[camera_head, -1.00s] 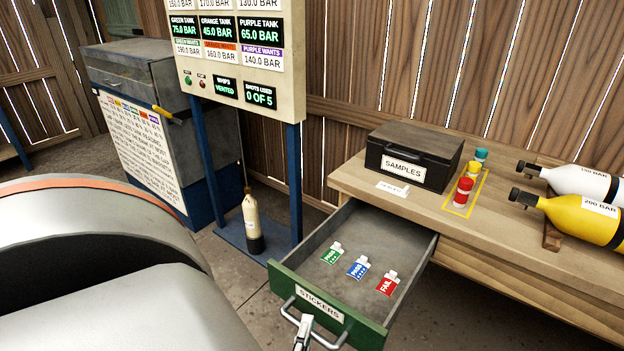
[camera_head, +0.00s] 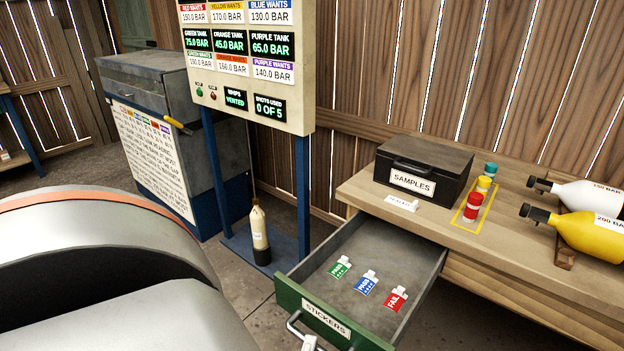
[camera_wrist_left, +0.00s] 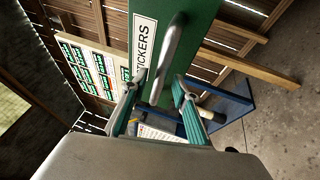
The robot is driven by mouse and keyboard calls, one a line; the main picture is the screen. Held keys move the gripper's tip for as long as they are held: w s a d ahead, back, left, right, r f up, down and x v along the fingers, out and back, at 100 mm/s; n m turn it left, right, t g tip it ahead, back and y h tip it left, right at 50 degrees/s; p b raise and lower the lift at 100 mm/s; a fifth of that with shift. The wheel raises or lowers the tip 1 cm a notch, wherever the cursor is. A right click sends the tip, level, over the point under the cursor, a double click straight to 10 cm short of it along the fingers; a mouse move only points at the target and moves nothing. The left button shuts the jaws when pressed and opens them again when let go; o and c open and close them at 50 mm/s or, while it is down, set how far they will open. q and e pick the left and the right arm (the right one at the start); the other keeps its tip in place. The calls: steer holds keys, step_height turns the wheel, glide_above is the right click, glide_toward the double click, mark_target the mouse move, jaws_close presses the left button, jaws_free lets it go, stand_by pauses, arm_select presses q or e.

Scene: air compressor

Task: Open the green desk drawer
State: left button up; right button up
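The green-fronted desk drawer (camera_head: 326,320), labelled STICKERS, is pulled well out of the wooden desk. Its grey inside shows green, blue and red sticker cards. Its grey bar handle (camera_head: 294,323) is partly cut off by the bottom edge of the head view. My left gripper (camera_head: 310,343) is at the handle, with only its tip showing there. In the left wrist view my left gripper (camera_wrist_left: 158,78) has its two fingers apart, with the handle (camera_wrist_left: 168,50) between them and the green front behind. Contact with the handle is unclear. My right gripper is not in view.
The wooden desk (camera_head: 450,228) carries a black SAMPLES box (camera_head: 424,168), small coloured canisters (camera_head: 474,207) and white and yellow cylinders (camera_head: 590,232). A bottle (camera_head: 259,230) stands on the blue base of the sign stand, left of the drawer. A grey cabinet (camera_head: 150,85) stands behind.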

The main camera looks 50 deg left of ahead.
arm_select(q)
steer(key=v, duration=1)
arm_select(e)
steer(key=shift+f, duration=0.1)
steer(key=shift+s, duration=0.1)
arm_select(q)
steer(key=w+d+r+m+t+h+p, duration=0.1)
steer(key=w+d+r+m+h+p, duration=0.1)
steer(key=w+d+m+h, duration=0.6)
steer(key=w+d+r+m+t+h+p, duration=0.1)
steer(key=w+d+m+h+p, duration=0.15)
steer(key=m+h, duration=0.6)
step_height(320, 180, down, 7)
steer(key=s+a+m+g+y+p, duration=0.2)
steer(key=m+g, duration=0.5)
steer(key=m, duration=0.7)
steer(key=shift+a+g+p, duration=0.4)
steer(key=shift+a+p, duration=0.1)
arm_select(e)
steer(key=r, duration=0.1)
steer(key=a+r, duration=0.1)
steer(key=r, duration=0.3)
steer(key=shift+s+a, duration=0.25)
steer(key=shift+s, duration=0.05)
